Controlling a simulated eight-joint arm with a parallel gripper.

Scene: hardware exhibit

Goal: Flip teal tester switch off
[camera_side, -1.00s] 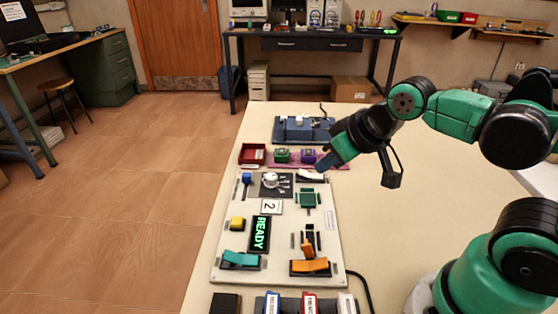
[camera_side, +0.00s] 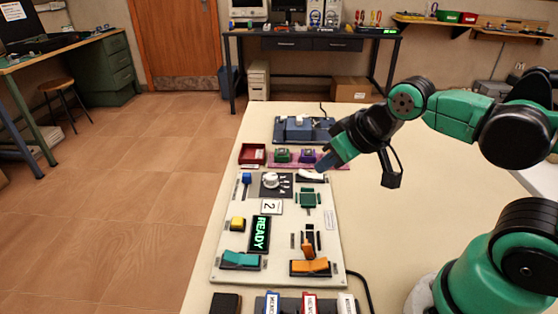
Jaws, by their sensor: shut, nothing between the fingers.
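The teal rocker switch (camera_side: 241,258) sits in a dark holder at the front left of the pale tester board (camera_side: 225,215). Its exact tilt is too small to tell. My gripper (camera_side: 322,170) is shut and empty, pointing down and left over the board's far right corner, by a white rocker (camera_side: 310,175). It is well away from the teal switch, toward the back and right. A lit display reading READY (camera_side: 260,233) stands just right of the teal switch.
An orange rocker (camera_side: 310,267) and an orange-tipped lever (camera_side: 308,248) are at the board's front right. A white knob (camera_side: 271,181), yellow button (camera_side: 237,223) and green square (camera_side: 308,199) are also on it. The table right of the board is clear.

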